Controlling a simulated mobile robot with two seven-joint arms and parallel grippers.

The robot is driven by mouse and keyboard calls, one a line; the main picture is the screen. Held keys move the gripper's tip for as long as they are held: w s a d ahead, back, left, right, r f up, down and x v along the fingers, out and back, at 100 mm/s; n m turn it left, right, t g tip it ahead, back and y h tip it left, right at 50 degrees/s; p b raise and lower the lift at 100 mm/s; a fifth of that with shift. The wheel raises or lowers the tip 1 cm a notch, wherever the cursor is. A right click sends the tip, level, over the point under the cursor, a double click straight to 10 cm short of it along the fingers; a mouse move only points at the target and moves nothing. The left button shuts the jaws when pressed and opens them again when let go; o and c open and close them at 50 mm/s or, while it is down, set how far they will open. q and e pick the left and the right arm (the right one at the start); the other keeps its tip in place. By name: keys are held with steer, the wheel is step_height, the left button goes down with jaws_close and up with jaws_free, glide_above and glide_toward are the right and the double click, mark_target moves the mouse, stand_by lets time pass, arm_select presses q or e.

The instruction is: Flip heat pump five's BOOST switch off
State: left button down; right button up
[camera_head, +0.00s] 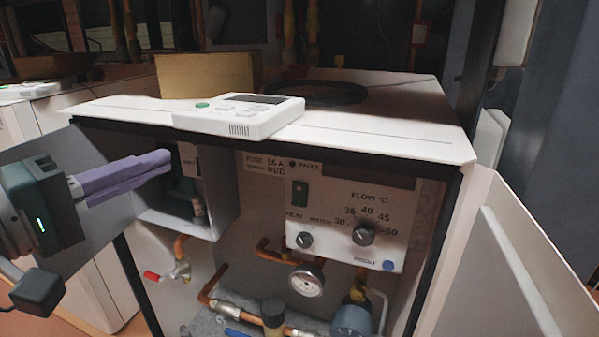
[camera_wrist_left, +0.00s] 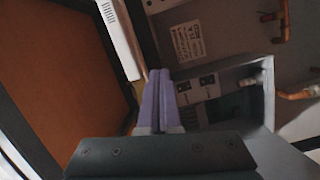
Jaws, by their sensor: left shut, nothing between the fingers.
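The heat pump's casing stands open. Its grey control panel (camera_head: 345,215) carries a rocker switch (camera_head: 300,193), a selector knob (camera_head: 305,240), a flow dial (camera_head: 364,235) and a blue button (camera_head: 389,266). In the left wrist view, the fingertips (camera_wrist_left: 158,73) are just beside two small dark switches (camera_wrist_left: 196,84); contact cannot be told. Their labels are too small to read. My right gripper is not in view.
A white controller (camera_head: 240,118) lies on the white casing top (camera_head: 400,143), with a cardboard box (camera_head: 205,75) behind. An open door (camera_head: 515,280) stands at the right. Copper pipes, a gauge (camera_head: 307,282) and a red-handled valve (camera_head: 153,276) fill the lower casing.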

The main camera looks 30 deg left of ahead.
arm_select(q)
steer(key=s+a+f+n+t+y+b, duration=0.1)
steer(key=a+f+n+y+b, duration=0.2)
steer(key=a+f+n+y, duration=0.1)
steer(key=a+n, duration=0.1)
steer(key=a, duration=0.1)
steer(key=shift+a+t+y+b, duration=0.3)
steer(key=shift+a+b, duration=0.1)
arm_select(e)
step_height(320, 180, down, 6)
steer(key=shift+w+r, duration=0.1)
arm_select(q)
steer(key=shift+s, duration=0.1)
steer(key=w, duration=0.4)
steer(key=w+a+r, duration=0.1)
steer(key=w, duration=0.9)
steer(key=shift+a+r, duration=0.25)
steer(key=shift+r, duration=0.05)
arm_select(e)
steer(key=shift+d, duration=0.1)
arm_select(q)
steer(key=shift+s, duration=0.1)
